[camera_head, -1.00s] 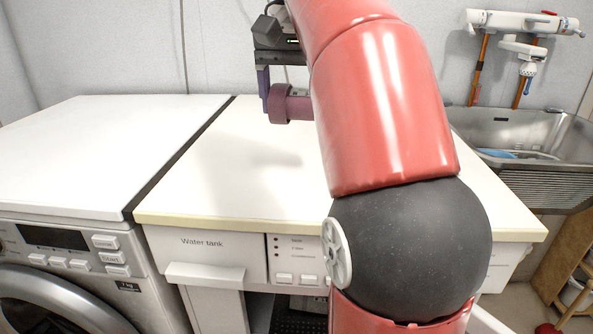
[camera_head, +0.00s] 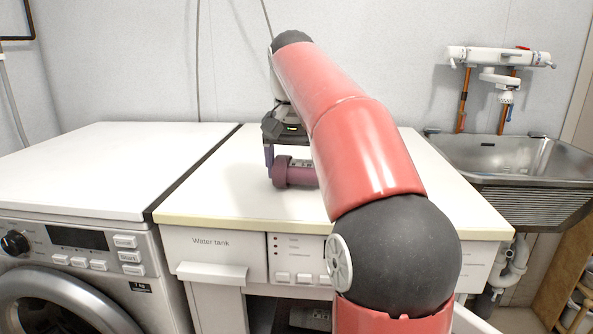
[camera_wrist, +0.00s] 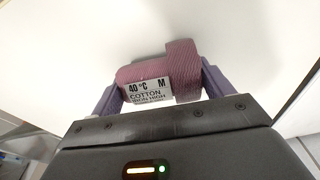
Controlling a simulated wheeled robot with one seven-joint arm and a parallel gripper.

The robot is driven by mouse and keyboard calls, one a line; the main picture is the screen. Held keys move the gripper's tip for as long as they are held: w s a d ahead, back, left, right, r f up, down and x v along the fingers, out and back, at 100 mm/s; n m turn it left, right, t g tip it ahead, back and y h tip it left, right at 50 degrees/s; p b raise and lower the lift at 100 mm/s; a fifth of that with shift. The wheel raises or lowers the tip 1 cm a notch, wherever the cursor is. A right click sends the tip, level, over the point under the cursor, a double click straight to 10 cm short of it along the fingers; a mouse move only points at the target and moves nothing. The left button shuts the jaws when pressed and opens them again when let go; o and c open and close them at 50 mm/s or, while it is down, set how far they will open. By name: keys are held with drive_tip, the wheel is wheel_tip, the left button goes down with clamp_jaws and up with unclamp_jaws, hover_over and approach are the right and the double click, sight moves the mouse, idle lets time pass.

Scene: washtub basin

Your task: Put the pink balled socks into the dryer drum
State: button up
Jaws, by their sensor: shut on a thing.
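The pink balled socks (camera_head: 294,172) are a dusky pink roll with a white label. They also show in the wrist view (camera_wrist: 183,72), with the label facing the camera. My gripper (camera_wrist: 158,85) is shut on them, one purple finger at each side. It holds them over the white top of the dryer (camera_head: 235,205); the exact height is hard to tell. My red arm hides part of the gripper and the dryer's front. Below the water tank panel is a dark opening (camera_head: 262,315), cut off by the frame's bottom. The drum itself cannot be made out clearly.
A washing machine (camera_head: 95,170) stands close on the left, its round door (camera_head: 55,300) partly in view. A metal sink (camera_head: 510,155) with a wall tap (camera_head: 500,57) is at the right. A wooden shelf (camera_head: 570,275) stands at the lower right. The dryer's top looks clear.

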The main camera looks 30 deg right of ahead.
drive_tip(key=shift+f, duration=0.15)
drive_tip(key=o, duration=1)
drive_tip(key=shift+f, duration=0.1)
drive_tip(key=shift+b, duration=0.55)
